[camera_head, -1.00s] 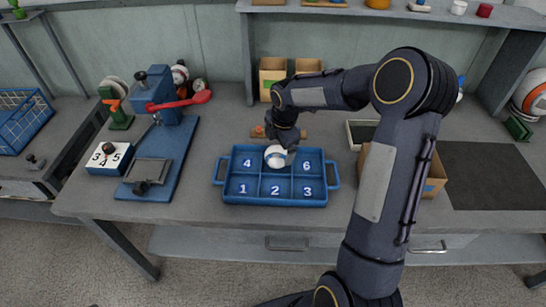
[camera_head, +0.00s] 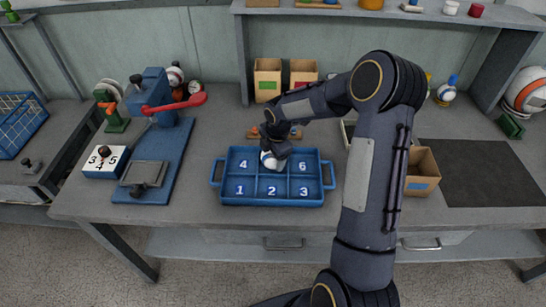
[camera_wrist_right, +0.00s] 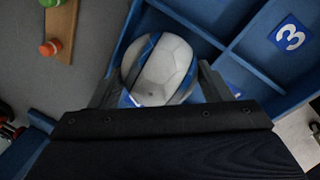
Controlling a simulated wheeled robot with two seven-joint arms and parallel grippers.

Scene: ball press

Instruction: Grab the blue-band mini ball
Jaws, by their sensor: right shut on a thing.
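The white mini ball with blue bands (camera_wrist_right: 168,68) sits between the fingers of my right gripper (camera_wrist_right: 160,88) in the right wrist view. The fingers are shut on it from both sides. In the head view the ball (camera_head: 268,161) shows partly below my right gripper (camera_head: 271,151), at the unlabelled-looking back middle compartment of the blue tray (camera_head: 272,203); the gripper hides its top. I cannot tell whether the ball touches the tray floor. My left gripper is not in view.
Cardboard boxes (camera_head: 267,80) stand behind the tray. An open box (camera_head: 423,172) and a dark mat (camera_head: 470,172) lie right. A wooden strip (camera_wrist_right: 63,30) lies close behind the tray.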

